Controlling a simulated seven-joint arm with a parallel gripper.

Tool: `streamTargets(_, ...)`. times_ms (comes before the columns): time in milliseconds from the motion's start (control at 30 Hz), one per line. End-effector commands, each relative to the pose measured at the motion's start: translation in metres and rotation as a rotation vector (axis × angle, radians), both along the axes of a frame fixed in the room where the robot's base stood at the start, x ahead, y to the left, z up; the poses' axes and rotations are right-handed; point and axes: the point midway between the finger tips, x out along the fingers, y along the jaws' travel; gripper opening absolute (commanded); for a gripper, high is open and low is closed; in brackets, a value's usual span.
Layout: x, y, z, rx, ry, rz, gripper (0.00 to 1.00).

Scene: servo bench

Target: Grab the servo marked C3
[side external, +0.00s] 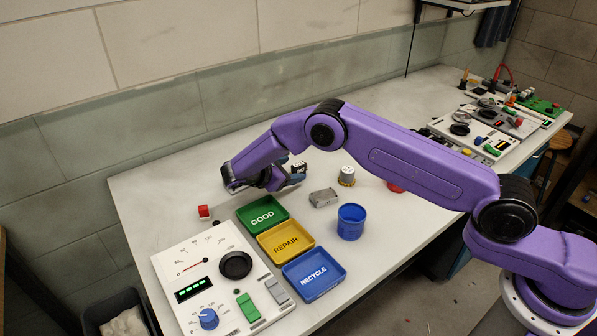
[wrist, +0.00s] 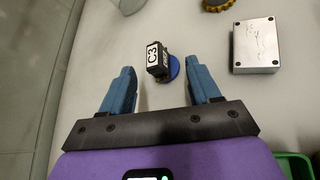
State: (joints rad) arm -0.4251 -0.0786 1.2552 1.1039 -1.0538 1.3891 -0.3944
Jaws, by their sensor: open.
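The servo marked C3 (wrist: 154,57) is a small black block with a white label, with a round blue part beside it. In the wrist view it lies on the bench just ahead of and between the fingertips. My gripper (wrist: 162,72) is open, with its two blue fingers spread apart and nothing held between them. In the side view my gripper (side external: 287,179) is low over the bench, behind the trays. A small black-and-white piece, likely the servo (side external: 299,166), shows there, partly hidden by the gripper.
A grey metal box (side external: 323,198) sits right of the gripper; it also shows in the wrist view (wrist: 256,46). Near it are a gold-geared motor (side external: 347,175) and a blue cup (side external: 351,222).

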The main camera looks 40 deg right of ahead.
Motion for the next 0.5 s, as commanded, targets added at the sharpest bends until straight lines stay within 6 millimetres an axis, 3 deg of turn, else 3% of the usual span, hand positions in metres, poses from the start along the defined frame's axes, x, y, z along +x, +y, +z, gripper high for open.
streamTargets(500,0.011,-0.046,-0.021,0.0,0.001,-0.002,0.62)
